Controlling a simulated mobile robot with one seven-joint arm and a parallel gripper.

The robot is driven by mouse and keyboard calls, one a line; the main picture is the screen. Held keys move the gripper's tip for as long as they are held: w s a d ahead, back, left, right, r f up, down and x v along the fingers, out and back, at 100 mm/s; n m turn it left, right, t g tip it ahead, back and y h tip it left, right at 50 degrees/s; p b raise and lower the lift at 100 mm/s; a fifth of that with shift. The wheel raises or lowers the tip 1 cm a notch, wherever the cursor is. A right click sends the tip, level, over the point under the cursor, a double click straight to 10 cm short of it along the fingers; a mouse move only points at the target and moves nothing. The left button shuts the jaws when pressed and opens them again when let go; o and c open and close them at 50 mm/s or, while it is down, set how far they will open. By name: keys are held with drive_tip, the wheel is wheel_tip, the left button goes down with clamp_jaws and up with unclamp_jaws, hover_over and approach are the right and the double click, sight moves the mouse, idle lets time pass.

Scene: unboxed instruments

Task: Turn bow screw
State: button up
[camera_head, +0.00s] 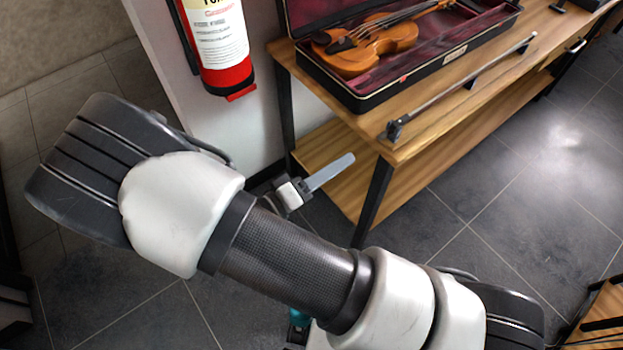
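A violin bow (455,90) lies along the front edge of the wooden table, slanting from the near left corner up to the right. A dark block (393,129) is at its near left end; the bow screw is too small to make out. My gripper (345,160) shows beyond my arm, to the left of and below the bow's near end, apart from it. One flat pale grey finger shape points up and right. I cannot tell whether it is one finger or two together. No held thing shows.
An open violin case (375,98) with red lining holds a violin (368,48) behind the bow. The wooden table (425,140) has a lower shelf (345,185) and black legs. A fire extinguisher (215,45) hangs on the wall at left.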

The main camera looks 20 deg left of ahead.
drive_tip(key=v, duration=0.7)
idle(1.0)
drive_tip(key=d+r+m+g+y, duration=0.7)
drive_tip(key=d+r+y, duration=0.4)
drive_tip(key=d+r, duration=1.35)
wheel_tip(320, 180, up, 20)
drive_tip(key=n+g+p, duration=0.1)
drive_tip(key=p, duration=1.9)
drive_tip(key=shift+s+a+g, duration=0.15)
drive_tip(key=shift+s+g, duration=0.15)
drive_tip(key=shift+s, duration=0.15)
